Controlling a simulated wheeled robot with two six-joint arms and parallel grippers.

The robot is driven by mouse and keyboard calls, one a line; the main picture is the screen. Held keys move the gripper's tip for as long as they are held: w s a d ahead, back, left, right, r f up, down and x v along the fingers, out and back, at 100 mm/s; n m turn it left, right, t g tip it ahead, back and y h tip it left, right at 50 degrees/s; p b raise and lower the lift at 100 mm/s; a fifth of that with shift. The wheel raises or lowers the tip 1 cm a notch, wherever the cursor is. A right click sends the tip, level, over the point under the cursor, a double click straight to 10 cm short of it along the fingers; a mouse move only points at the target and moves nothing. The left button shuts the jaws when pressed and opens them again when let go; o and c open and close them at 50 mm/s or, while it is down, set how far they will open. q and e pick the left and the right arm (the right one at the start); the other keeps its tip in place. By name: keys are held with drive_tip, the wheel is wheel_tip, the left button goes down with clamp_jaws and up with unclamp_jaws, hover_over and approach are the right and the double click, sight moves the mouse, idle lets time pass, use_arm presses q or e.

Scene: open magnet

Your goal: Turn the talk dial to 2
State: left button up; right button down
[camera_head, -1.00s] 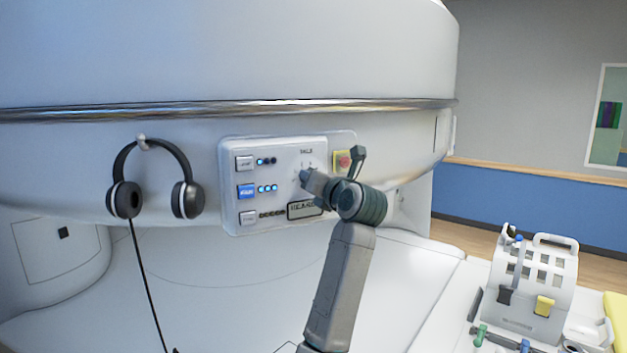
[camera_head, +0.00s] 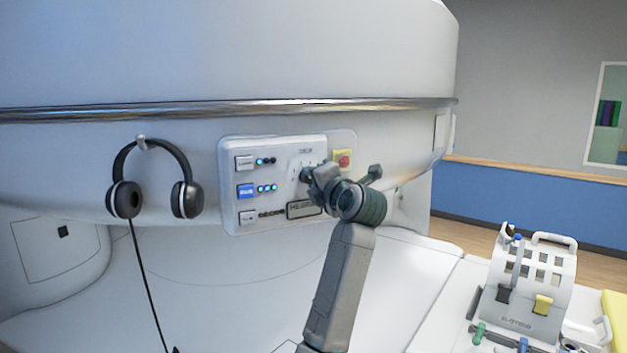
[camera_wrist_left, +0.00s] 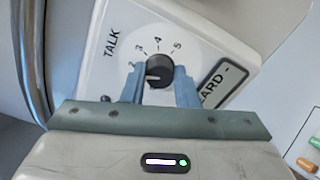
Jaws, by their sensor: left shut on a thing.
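The talk dial (camera_wrist_left: 159,68) is a round black knob on a white control panel (camera_head: 235,215). In the left wrist view the numbers 2 to 5 arc around its left and upper side. A short white mark on the knob points left and slightly down, near the 2; a finger covers the lower left of the scale, so the exact setting is unclear. My left gripper (camera_wrist_left: 159,88) is shut on the knob, one finger on each side. My right gripper is not in view.
The panel also bears push buttons (camera_head: 246,191) with blue lights and a red button on yellow (camera_head: 343,160). Headphones (camera_head: 153,180) hang left of the panel, cord hanging down. A white head coil (camera_head: 535,270) stands at lower right.

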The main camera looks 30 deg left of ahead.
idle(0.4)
use_arm(q)
drive_tip(key=o, duration=1)
drive_tip(key=shift+d, duration=0.15)
drive_tip(key=b+v, duration=0.6)
drive_tip(key=v, duration=0.4)
drive_tip(key=shift+d, duration=0.25)
drive_tip(key=shift+s, duration=0.1)
drive_tip(key=shift+f, duration=0.1)
